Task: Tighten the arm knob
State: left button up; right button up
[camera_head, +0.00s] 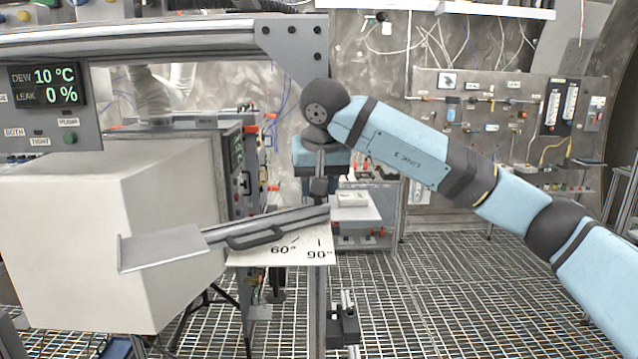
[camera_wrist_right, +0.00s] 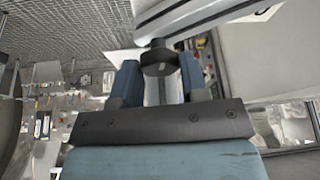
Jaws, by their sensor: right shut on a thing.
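The grey swing arm (camera_head: 270,228) with a dark handle (camera_head: 255,238) lies over a pale angle plate (camera_head: 300,257) marked 60° and 90°. A dark knob (camera_head: 320,187) stands at the arm's right end, partly hidden under my right gripper (camera_head: 321,170), which reaches down from above. In the right wrist view, the two blue fingers of my right gripper (camera_wrist_right: 159,82) are shut on the knob, seen as a grey cylinder with a dark cap (camera_wrist_right: 159,57). The knob's turning position cannot be told. My left gripper is not in view.
A large white box (camera_head: 90,250) fills the left side beside the swing arm. A grey overhead beam (camera_head: 130,38) and a display panel reading 10 °C and 0 % (camera_head: 48,87) stand above it. The grating floor (camera_head: 450,300) at the right is mostly clear.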

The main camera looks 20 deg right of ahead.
jog(key=m+h, duration=0.1)
jog(key=m, duration=0.1)
jog(key=m+h+p, duration=0.1)
jog(key=m, duration=0.2)
jog(key=shift+w+a+r+m+g, duration=0.1)
jog(key=shift+a+m+g, duration=0.05)
jog(key=shift+m+g, duration=0.2)
jog(key=m+g+h+p, duration=0.1)
jog(key=m, duration=0.3)
jog(key=shift+w+m+g, duration=0.1)
jog(key=shift+m+g, duration=0.25)
jog(key=shift+m, duration=0.3)
jog(key=shift+h, duration=0.3)
jog(key=o, duration=0.9)
jog(key=shift+c, duration=0.2)
jog(key=shift+o, duration=0.3)
